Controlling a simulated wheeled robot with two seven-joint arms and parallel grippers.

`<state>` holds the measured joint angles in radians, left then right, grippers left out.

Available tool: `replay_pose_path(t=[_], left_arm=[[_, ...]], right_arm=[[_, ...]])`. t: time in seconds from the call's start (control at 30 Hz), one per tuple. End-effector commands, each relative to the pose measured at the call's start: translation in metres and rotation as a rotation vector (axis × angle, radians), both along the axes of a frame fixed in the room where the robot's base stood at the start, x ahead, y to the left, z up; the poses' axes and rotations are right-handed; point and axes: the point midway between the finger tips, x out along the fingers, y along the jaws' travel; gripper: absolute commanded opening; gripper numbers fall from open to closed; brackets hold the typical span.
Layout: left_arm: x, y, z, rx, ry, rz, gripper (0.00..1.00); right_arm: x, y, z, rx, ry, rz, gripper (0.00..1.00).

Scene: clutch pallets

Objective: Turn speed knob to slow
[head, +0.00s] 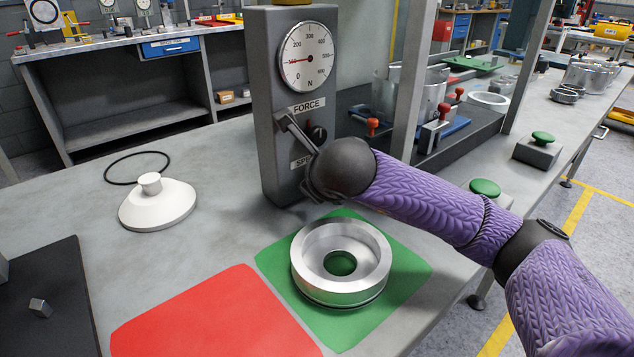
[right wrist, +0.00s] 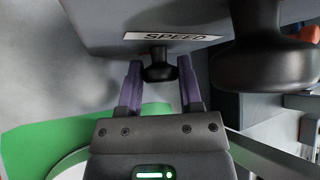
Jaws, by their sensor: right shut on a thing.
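The grey tester column (head: 264,110) stands on the bench with a round force dial (head: 308,56) and a FORCE label. A black knob (head: 317,134) shows below that label. My right gripper (right wrist: 160,65) is shut on the speed knob, one purple finger on each side. The knob's setting cannot be read. In the head view my wrist hides the speed knob. My left gripper is out of view.
A metal ring (head: 342,280) sits on a green mat (head: 410,272) below my right wrist. A red mat (head: 210,320) lies to its left. A white cone-shaped part (head: 157,207) and a black O-ring (head: 137,168) lie farther left. The bench between cone and column is clear.

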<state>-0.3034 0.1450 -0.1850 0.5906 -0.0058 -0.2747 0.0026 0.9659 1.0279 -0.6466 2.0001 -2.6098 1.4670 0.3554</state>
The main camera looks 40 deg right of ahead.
Motion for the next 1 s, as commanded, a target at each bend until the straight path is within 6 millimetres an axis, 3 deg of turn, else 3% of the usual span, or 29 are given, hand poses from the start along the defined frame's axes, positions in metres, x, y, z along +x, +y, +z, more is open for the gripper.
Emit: replay_pose_path(t=[0.57,0.6,0.73,0.77,1.0], left_arm=[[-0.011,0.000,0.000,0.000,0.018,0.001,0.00],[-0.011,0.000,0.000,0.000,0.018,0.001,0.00],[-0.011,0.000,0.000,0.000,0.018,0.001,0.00],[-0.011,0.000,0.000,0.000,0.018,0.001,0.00],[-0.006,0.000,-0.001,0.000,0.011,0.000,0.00]], right_arm=[[0.000,0.000,0.000,-0.039,-0.003,0.001,0.00],[0.000,0.000,0.000,-0.039,-0.003,0.001,0.51],[0.000,0.000,0.000,-0.039,-0.003,0.001,0.78],[0.000,0.000,0.000,-0.039,-0.003,0.001,0.82],[0.000,0.000,0.000,-0.037,-0.003,0.001,0.82]])
